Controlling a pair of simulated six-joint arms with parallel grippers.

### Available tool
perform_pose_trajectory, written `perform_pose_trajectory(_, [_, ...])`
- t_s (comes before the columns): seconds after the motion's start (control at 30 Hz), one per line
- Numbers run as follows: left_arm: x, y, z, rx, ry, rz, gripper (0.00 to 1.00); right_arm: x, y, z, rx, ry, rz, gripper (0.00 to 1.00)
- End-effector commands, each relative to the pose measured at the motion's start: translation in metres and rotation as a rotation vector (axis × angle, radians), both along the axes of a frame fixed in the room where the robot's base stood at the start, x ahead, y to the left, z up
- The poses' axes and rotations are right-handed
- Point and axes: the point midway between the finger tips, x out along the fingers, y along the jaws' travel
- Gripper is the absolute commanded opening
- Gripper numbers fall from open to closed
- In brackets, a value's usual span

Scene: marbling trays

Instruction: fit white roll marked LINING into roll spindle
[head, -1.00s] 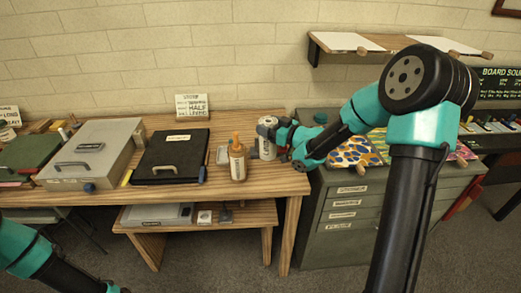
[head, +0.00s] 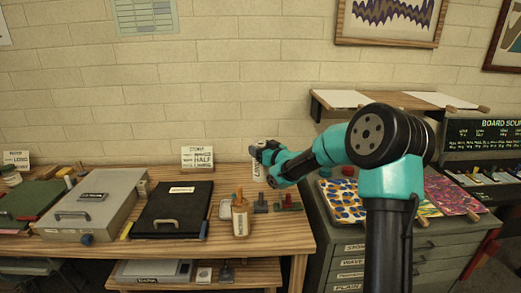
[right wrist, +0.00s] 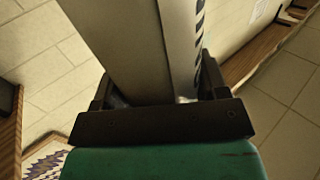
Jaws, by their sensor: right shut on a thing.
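The white roll (head: 258,172) marked with dark lettering is upright above the back right of the wooden table. My right gripper (head: 264,156) is shut on it and partly covers it. In the right wrist view the roll (right wrist: 142,45) is a large pale shape between the two dark fingers, with a striped strip along one side. My left gripper is out of view.
A black case (head: 172,213) and a grey case (head: 96,205) lie farther left. A grey drawer cabinet (head: 352,250) with patterned sheets stands right of the table.

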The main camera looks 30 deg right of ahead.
Motion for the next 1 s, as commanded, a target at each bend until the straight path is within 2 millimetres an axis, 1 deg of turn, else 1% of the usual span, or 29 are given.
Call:
perform_pose_trajectory(0.17, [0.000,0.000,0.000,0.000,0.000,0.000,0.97,0.000,0.000,-0.009,0.000,0.000,0.000,0.28])
perform_pose_trajectory(0.7, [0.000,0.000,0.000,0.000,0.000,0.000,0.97,0.000,0.000,-0.049,0.000,0.001,0.001,0.28])
perform_pose_trajectory(0.83, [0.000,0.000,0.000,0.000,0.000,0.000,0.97,0.000,0.000,-0.054,0.000,0.001,0.000,0.28])
perform_pose_trajectory(1.0, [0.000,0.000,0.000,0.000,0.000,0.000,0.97,0.000,0.000,-0.056,0.000,-0.001,0.000,0.28])
